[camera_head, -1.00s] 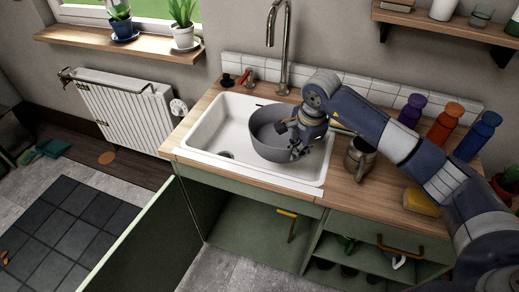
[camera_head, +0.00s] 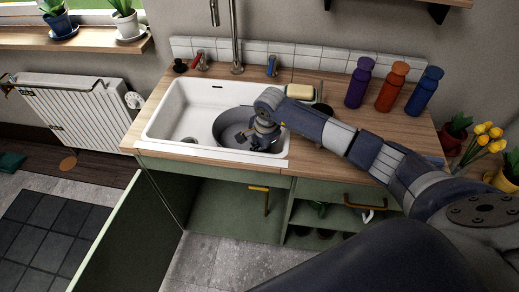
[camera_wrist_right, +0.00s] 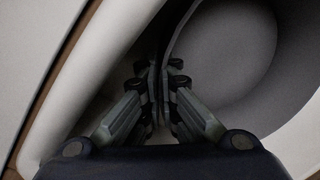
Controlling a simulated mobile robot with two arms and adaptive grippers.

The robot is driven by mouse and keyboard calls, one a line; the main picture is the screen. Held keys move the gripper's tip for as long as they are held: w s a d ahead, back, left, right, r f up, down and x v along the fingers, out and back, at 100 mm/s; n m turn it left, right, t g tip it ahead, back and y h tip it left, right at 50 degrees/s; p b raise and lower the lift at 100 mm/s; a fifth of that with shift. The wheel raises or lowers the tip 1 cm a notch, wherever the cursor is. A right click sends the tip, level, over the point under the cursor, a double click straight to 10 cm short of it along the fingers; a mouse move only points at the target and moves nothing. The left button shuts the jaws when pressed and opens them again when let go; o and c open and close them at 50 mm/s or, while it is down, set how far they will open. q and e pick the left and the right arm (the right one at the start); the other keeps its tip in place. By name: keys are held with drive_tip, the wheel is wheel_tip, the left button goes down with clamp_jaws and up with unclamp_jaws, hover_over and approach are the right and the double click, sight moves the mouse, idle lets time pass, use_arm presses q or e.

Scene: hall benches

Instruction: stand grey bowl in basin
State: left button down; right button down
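The grey bowl (camera_head: 229,124) is inside the white sink basin (camera_head: 180,105), toward its right end. It looks upright or nearly so; whether its base touches the basin floor I cannot tell. My right gripper (camera_head: 258,138) reaches down into the basin at the bowl's right front side. In the right wrist view my right gripper (camera_wrist_right: 161,72) has its fingers close together on the wall of the grey bowl (camera_wrist_right: 225,50), with the bowl's inside to the right. The arm hides part of the bowl's right side. My left gripper is not in view.
A tap (camera_head: 236,45) rises behind the basin. Purple (camera_head: 359,84), orange (camera_head: 392,88) and blue (camera_head: 425,92) bottles stand at the back right of the worktop. A yellowish sponge (camera_head: 300,92) lies behind my arm. A green cabinet door (camera_head: 125,235) hangs open below.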

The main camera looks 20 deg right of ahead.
drive_tip(key=shift+f, duration=0.1)
drive_tip(key=c, duration=1.8)
unclamp_jaws()
drive_tip(key=shift+r, duration=0.3)
wheel_tip(320, 180, up, 12)
drive_tip(key=s+b, duration=0.1)
drive_tip(key=s, duration=0.1)
drive_tip(key=shift+s+d+f, duration=0.2)
drive_tip(key=shift+f, duration=0.05)
drive_tip(key=shift+f, duration=0.1)
